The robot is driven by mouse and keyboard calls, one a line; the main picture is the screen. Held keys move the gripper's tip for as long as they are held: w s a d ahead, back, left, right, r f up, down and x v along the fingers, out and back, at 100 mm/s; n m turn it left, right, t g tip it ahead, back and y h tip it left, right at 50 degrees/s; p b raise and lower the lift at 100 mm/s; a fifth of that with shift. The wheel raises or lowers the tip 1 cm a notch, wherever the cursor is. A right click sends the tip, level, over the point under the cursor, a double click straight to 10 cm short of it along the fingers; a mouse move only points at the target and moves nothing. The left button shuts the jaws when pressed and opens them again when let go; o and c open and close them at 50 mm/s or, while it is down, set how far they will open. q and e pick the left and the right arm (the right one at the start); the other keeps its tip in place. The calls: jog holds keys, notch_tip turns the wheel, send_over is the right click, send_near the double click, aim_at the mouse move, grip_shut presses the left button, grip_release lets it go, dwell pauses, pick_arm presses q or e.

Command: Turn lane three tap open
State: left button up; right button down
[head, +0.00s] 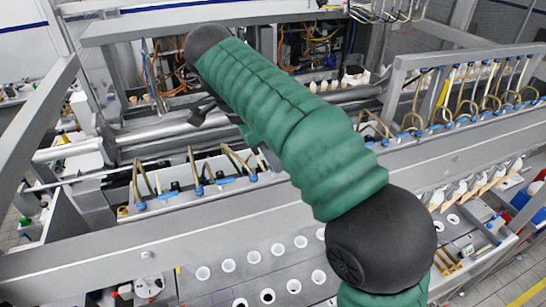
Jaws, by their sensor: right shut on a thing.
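My right arm, in a green sleeve with black joints, crosses the middle of the head view from the bottom right to the upper left. My right gripper (205,108) shows as small dark parts beside the sleeve, partly hidden by the forearm. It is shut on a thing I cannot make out. Blue taps with brass tubes line the rail at the left middle, one of them a blue tap (198,190) below the gripper in the picture. More blue fittings with curved tubes (440,122) stand at the right. I cannot tell which is lane three. My left gripper is not in view.
A long grey beam (120,255) runs across the front. Below it a grey panel (215,285) has several round white-rimmed holes. Metal pipes (165,130) and an open bay with orange cables (160,75) lie behind. A grey frame (470,55) rises at the right.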

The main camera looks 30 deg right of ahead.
jog(key=c, duration=1.7)
grip_release()
jog(key=shift+o, duration=0.8)
jog(key=shift+w+d+f, duration=0.1)
jog(key=shift+w, duration=0.05)
